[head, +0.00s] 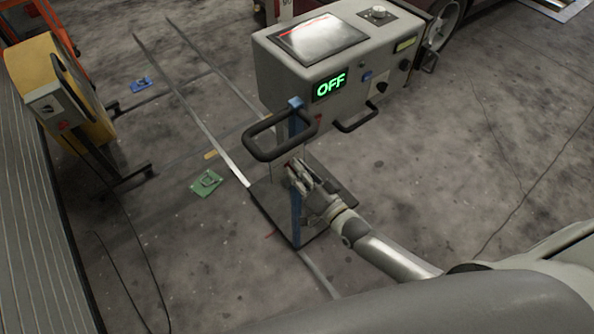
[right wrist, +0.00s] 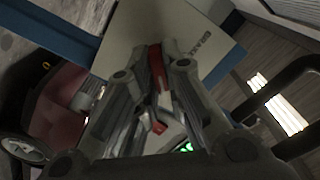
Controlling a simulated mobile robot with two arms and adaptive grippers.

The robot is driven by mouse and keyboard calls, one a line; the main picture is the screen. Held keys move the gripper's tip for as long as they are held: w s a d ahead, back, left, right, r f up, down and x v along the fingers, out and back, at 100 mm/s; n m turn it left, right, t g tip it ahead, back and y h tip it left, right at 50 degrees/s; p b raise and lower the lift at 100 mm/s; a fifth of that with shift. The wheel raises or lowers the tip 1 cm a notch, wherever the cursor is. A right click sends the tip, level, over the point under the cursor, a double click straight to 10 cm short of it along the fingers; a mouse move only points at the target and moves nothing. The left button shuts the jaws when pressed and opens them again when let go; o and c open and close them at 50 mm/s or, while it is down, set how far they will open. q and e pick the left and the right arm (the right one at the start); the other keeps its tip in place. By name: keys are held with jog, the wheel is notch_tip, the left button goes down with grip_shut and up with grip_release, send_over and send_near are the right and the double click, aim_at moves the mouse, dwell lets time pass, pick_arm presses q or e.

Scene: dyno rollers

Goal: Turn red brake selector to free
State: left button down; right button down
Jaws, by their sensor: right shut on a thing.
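The red brake selector (right wrist: 156,68) shows in the right wrist view as a red handle between the fingers of my right gripper (right wrist: 160,80). It sits in front of a pale panel (right wrist: 190,20) with dark lettering, partly cut off by the view. My right gripper is shut on the selector. In the head view my right gripper (head: 299,179) is at the column of the grey console (head: 285,70), below its black handle; the selector cannot be made out there. Which setting the selector points to cannot be read. My left gripper is not in view.
The console's green display (head: 329,87) reads OFF. A black loop handle (head: 272,149) juts out just above my right gripper. A blue upright (head: 296,215) stands beside it. A yellow unit (head: 60,90) stands at the left. The floor at the right is clear.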

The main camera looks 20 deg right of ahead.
dwell(0.4)
jog(key=c, duration=1.5)
grip_release()
jog(key=v, duration=1.2)
